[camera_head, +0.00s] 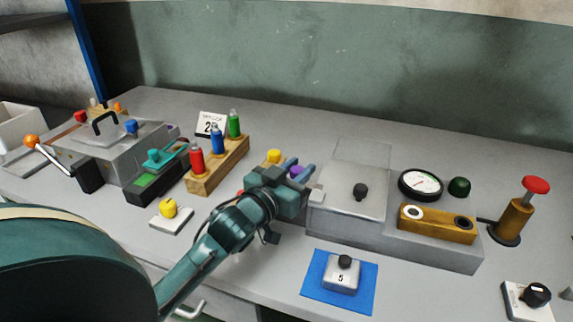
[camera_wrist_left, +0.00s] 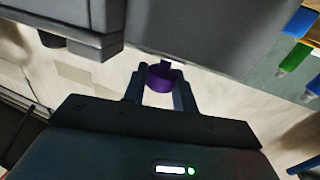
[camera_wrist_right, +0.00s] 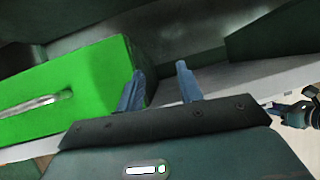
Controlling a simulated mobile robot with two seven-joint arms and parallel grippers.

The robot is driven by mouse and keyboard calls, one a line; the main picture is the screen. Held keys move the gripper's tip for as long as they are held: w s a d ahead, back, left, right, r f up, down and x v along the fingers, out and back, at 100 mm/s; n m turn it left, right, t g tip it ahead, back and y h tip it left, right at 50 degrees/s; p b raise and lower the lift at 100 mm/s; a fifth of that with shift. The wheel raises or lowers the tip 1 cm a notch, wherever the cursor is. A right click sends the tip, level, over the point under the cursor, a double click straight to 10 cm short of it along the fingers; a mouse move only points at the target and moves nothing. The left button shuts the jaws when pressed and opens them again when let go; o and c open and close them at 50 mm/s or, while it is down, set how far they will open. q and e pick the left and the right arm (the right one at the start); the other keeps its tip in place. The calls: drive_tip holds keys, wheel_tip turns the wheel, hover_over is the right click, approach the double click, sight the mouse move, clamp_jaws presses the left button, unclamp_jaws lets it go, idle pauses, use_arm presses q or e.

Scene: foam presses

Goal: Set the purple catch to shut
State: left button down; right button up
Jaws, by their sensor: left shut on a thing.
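The purple catch (camera_head: 296,171) is at the left side of the grey press with the clear lid (camera_head: 345,220). My left gripper (camera_head: 304,180) is at this press and shut on the catch. In the left wrist view the purple catch (camera_wrist_left: 160,78) sits between the two fingers (camera_wrist_left: 160,85), close to the grey housing. The fingers partly cover it, so I cannot tell which setting it is in. My right gripper (camera_wrist_right: 160,75) shows only in its own wrist view, open and empty, beside a green drawer-like front (camera_wrist_right: 75,85) with a metal handle.
Left of my arm stand a wooden rack (camera_head: 217,166) with red, blue and green bottles and a yellow knob (camera_head: 168,208) on a white base. A blue mat (camera_head: 320,284) with a weight lies in front. A gauge (camera_head: 420,184) and red-topped plunger (camera_head: 536,186) stand right.

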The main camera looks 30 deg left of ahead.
use_arm(q)
drive_tip(key=shift+w+d, duration=0.1)
drive_tip(key=shift+d, duration=0.35)
use_arm(e)
drive_tip(key=shift+s+f, duration=0.1)
drive_tip(key=shift+f, duration=0.15)
use_arm(q)
drive_tip(key=c, duration=1.1)
unclamp_jaws()
drive_tip(key=shift+d, duration=0.15)
use_arm(e)
drive_tip(key=shift+r, duration=0.1)
use_arm(q)
drive_tip(key=shift+s, duration=0.35)
drive_tip(key=s+p, duration=0.1)
drive_tip(key=s, duration=1.1)
drive_tip(key=shift+s+a, duration=0.2)
use_arm(e)
drive_tip(key=shift+r, duration=0.15)
